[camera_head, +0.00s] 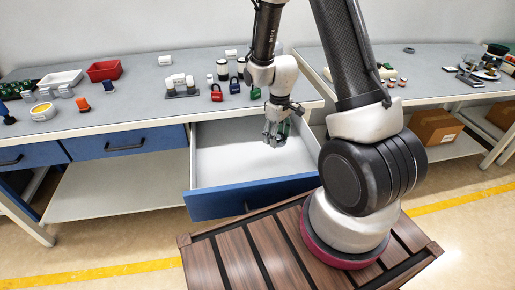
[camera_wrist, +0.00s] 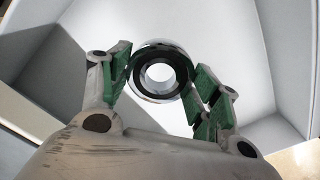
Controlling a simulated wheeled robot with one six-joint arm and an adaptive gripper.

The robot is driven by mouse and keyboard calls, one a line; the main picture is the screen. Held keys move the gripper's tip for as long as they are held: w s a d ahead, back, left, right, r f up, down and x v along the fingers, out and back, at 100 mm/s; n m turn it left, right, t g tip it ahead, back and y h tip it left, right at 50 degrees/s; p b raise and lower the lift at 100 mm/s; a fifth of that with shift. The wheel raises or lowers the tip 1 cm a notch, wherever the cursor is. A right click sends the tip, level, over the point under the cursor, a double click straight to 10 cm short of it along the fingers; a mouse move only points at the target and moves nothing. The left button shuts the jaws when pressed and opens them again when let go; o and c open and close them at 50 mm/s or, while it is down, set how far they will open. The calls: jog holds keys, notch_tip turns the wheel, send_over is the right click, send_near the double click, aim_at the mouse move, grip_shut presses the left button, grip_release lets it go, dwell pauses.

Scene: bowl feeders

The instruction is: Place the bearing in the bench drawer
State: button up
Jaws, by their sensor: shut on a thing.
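The bearing (camera_wrist: 138,92) is a ring with a silver rim, a dark inner band and a bright centre hole. In the wrist view it sits between the green-padded fingers of my gripper (camera_wrist: 165,85), which is shut on it. In the head view my gripper (camera_head: 274,138) points down over the open drawer, and the bearing is too small to make out there. The bench drawer (camera_head: 235,201) is pulled out, with a blue front and a white, empty-looking inside. The wrist view shows the drawer's pale floor and walls behind the bearing. I cannot tell how high the bearing is above the floor.
The bench top (camera_head: 140,100) above the drawer carries padlocks, a red bin (camera_head: 104,71), a white bin (camera_head: 60,79) and several small parts. Two blue drawers to the left are shut. A second bench (camera_head: 440,85) stands at right, with cardboard boxes (camera_head: 435,127) below.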

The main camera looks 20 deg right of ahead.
notch_tip(320, 180, down, 8)
jog(key=shift+w+f, duration=0.15)
jog(key=shift+f, duration=0.05)
jog(key=shift+f, duration=0.1)
jog(key=o, duration=1.1)
jog(key=shift+o, duration=0.2)
notch_tip(320, 180, up, 12)
jog(key=shift+r, duration=0.15)
notch_tip(320, 180, up, 9)
jog(key=m+t, duration=0.1)
send_over(275, 158)
jog(key=s, duration=0.1)
jog(key=s+d+r+m+t, duration=0.1)
jog(key=s+r, duration=0.4)
jog(key=r, duration=0.3)
jog(key=s+r+m+t, duration=0.1)
jog(key=s+r+m, duration=0.1)
jog(key=s+r, duration=0.45)
jog(key=s+r+m+t, duration=0.1)
jog(key=s+r, duration=0.4)
jog(key=s, duration=0.3)
jog(key=shift+s+d, duration=0.15)
jog(key=shift+d, duration=0.15)
